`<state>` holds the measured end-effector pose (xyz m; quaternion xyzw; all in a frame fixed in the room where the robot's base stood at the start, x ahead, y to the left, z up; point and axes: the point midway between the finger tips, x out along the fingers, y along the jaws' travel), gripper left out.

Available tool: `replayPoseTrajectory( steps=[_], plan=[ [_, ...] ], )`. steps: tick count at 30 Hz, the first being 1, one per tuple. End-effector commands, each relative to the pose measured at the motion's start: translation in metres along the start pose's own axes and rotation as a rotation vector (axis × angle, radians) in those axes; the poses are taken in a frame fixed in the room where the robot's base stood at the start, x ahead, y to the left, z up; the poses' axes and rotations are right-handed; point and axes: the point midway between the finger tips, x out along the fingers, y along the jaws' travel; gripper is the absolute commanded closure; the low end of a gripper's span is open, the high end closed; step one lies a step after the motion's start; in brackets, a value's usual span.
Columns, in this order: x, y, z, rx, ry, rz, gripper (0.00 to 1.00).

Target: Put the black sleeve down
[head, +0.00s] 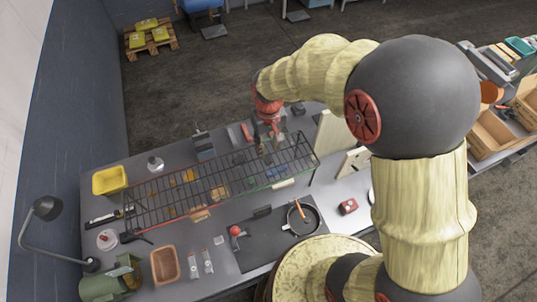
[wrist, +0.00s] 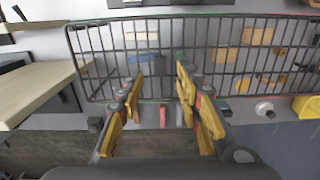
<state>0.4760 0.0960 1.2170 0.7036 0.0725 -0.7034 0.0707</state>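My gripper (wrist: 158,78) is open in the wrist view, its yellow and black fingers apart with nothing seen between them. In the head view my gripper (head: 268,146) hangs over the far right part of a black wire rack (head: 160,208). The rack also shows beyond the fingertips in the wrist view (wrist: 215,20). A small black piece (head: 298,108) lies by the table's far edge, right of my gripper; it also shows in the wrist view (wrist: 95,124). It may be the black sleeve, but I cannot tell for sure.
Pale boards (head: 330,133) stand right of the rack. A pan (head: 302,217) sits on a dark mat (head: 270,238) at the front. A yellow bin (head: 109,180), a white bottle (head: 155,163) and a brown tray (head: 164,265) stand to the left. Small coloured parts lie under the rack.

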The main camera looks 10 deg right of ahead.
Motion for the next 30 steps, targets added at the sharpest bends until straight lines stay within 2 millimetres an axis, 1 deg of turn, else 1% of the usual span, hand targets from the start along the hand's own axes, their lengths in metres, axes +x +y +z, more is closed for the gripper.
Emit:
replayPoseTrajectory(
  steps=[1, 3, 6, 14, 17, 20, 21, 23, 24, 26, 27, 30],
  plan=[
    [-0.009, 0.0, 0.0, 0.0, 0.004, 0.0, 0.65],
    [-0.019, 0.0, -0.001, 0.0, 0.003, 0.0, 0.65],
    [-0.029, 0.0, 0.0, 0.0, 0.001, 0.0, 0.65],
    [-0.043, 0.001, 0.001, 0.003, 0.007, 0.0, 0.65],
    [-0.065, 0.007, 0.008, 0.015, 0.04, 0.0, 0.65],
    [-0.106, 0.019, 0.025, 0.042, 0.107, 0.002, 0.65],
    [-0.124, 0.024, 0.037, 0.055, 0.139, 0.004, 0.65],
    [-0.151, 0.032, 0.057, 0.076, 0.192, 0.008, 0.65],
    [-0.167, 0.037, 0.071, 0.091, 0.226, 0.011, 0.65],
    [-0.188, 0.043, 0.094, 0.112, 0.278, 0.016, 0.65],
    [-0.199, 0.046, 0.11, 0.126, 0.31, 0.021, 0.65],
    [-0.219, 0.052, 0.144, 0.155, 0.384, 0.032, 0.65]
  ],
)
